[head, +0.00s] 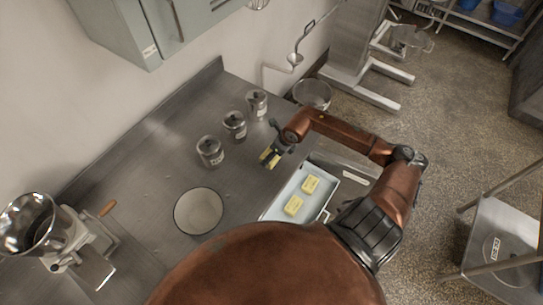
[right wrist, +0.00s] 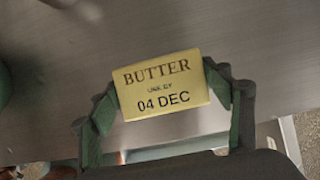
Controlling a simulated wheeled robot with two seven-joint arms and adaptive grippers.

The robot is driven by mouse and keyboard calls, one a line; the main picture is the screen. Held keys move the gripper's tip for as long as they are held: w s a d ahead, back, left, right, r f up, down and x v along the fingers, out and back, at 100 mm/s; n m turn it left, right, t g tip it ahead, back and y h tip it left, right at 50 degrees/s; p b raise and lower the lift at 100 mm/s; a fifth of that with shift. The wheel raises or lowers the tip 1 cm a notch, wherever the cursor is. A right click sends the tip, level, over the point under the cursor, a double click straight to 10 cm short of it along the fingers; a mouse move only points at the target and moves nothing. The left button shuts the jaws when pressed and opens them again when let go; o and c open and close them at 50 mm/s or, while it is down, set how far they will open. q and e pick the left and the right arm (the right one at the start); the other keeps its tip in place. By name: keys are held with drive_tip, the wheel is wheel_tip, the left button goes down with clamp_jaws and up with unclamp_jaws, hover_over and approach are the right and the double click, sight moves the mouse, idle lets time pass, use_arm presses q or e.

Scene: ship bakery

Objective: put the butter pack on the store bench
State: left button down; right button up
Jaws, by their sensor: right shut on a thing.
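In the right wrist view a yellow butter pack (right wrist: 163,84), marked "BUTTER" and "04 DEC", is gripped between the two fingers of my right gripper (right wrist: 163,98). In the head view my right gripper (head: 271,156) is over the right part of the metal bench (head: 150,170), with the butter pack (head: 265,156) partly hidden by the fingers. I cannot tell whether the pack touches the bench top. Two more yellow butter packs (head: 311,184) (head: 293,205) lie in a pale tray (head: 325,205) at the bench's right. My left gripper is not in view.
Bare bench lies between the bowl and jars. A grey cabinet (head: 150,30) hangs above.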

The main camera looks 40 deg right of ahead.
drive_tip(key=shift+w+d+f, duration=0.1)
drive_tip(key=shift+w+f, duration=0.1)
drive_tip(key=f, duration=0.1)
drive_tip(key=f+p, duration=0.1)
drive_tip(key=f, duration=0.1)
drive_tip(key=shift+w+d, duration=0.1)
drive_tip(key=shift+w, duration=0.1)
drive_tip(key=shift+f, duration=0.3)
drive_tip(key=shift+f, duration=0.15)
drive_tip(key=o, duration=1.4)
drive_tip(key=shift+c, duration=0.2)
